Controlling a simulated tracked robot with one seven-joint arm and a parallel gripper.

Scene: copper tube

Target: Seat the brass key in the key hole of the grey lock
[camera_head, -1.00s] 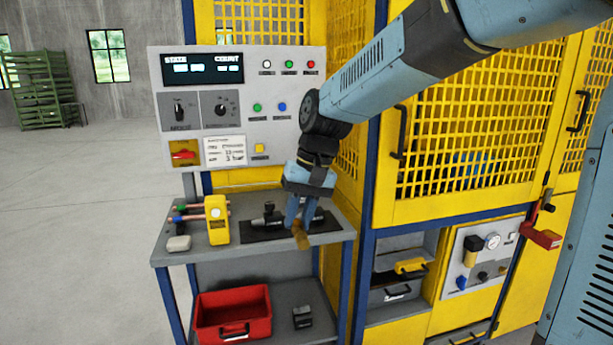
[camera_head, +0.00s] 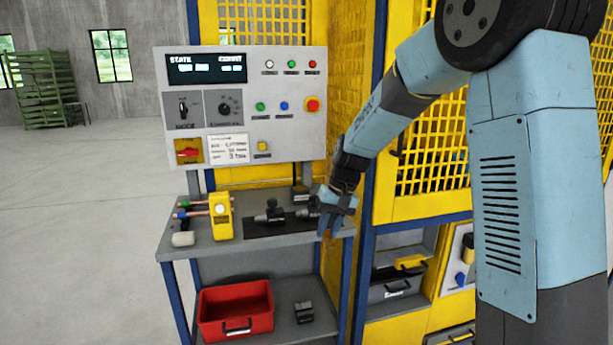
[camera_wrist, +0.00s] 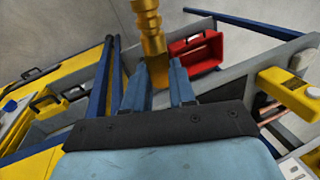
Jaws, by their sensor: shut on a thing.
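My gripper (camera_head: 330,226) hangs over the right end of the grey workbench (camera_head: 198,252), in front of the yellow cage. In the wrist view my gripper (camera_wrist: 158,90) has its two blue fingers shut on a stepped brass piece (camera_wrist: 151,35), which I take as the brass key. It sticks out beyond the fingertips, and its far end is cut off by the top edge. In the head view I cannot make out the brass key. I cannot pick out the grey lock or its key hole for sure in either view.
A dark mat (camera_head: 258,231) with black fittings, a yellow device (camera_head: 220,216) and copper tubes lie left of my gripper. A control panel (camera_head: 245,105) stands behind. A red bin (camera_head: 237,312) and a dark block (camera_head: 304,312) sit on the lower shelf. Open floor lies left.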

